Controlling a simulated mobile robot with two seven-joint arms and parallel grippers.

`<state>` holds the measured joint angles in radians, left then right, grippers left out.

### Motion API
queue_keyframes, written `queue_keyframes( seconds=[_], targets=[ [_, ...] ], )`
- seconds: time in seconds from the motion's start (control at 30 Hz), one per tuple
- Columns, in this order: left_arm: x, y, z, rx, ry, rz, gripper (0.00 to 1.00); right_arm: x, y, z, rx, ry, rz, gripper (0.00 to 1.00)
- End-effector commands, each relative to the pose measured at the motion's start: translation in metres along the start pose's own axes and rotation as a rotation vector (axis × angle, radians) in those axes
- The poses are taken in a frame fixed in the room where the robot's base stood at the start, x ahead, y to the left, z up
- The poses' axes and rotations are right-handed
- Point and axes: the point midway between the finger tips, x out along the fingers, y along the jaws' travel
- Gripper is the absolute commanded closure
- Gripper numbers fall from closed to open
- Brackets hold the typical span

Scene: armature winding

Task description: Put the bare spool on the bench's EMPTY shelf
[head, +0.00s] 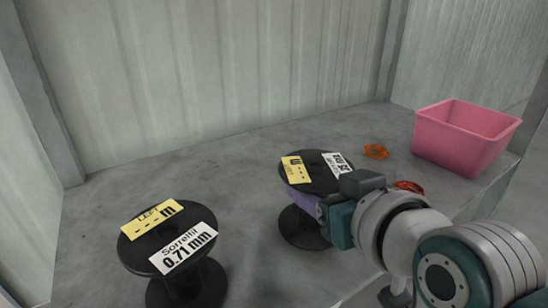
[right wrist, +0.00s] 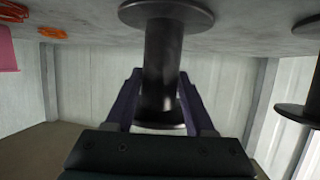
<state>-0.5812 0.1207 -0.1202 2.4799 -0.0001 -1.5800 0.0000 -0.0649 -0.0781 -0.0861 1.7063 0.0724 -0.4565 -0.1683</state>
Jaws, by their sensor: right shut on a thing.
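A black spool (head: 316,178) with a yellow label and a white label on its top flange stands upright on the grey surface. My right gripper (head: 308,205) reaches it from the right and is shut on its core. In the right wrist view the two purple fingers lie on either side of the spool's bare, dark core (right wrist: 163,62). A second black spool (head: 150,241), labelled "Sorrelfil 0.71 mm" and "LEFT - - - m", stands at the front left, apart from the gripper. Its core looks bare too. My left gripper is not in view. No shelf marked EMPTY shows.
A pink bin (head: 466,137) stands at the right near the surface's edge. Two orange coils (head: 376,151) (head: 408,187) lie between it and the held spool. Ribbed grey walls (head: 220,70) close off the back and left. The grey surface (head: 120,190) behind the spools is clear.

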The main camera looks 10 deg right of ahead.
Motion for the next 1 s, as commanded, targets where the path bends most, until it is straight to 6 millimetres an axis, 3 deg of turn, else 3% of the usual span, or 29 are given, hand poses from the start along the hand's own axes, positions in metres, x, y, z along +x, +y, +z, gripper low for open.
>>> queue_keyframes(
  seconds=[0.67,0.7,1.0],
  targets=[
    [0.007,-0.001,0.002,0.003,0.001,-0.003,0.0,0.005,0.0,0.011,-0.001,0.002,0.0,1.0],
    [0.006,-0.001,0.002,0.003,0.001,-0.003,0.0,0.004,0.0,0.01,0.0,0.002,0.0,0.43],
    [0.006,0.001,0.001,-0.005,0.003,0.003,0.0,0.004,0.0,0.011,0.0,0.001,0.0,0.11]
  ],
)
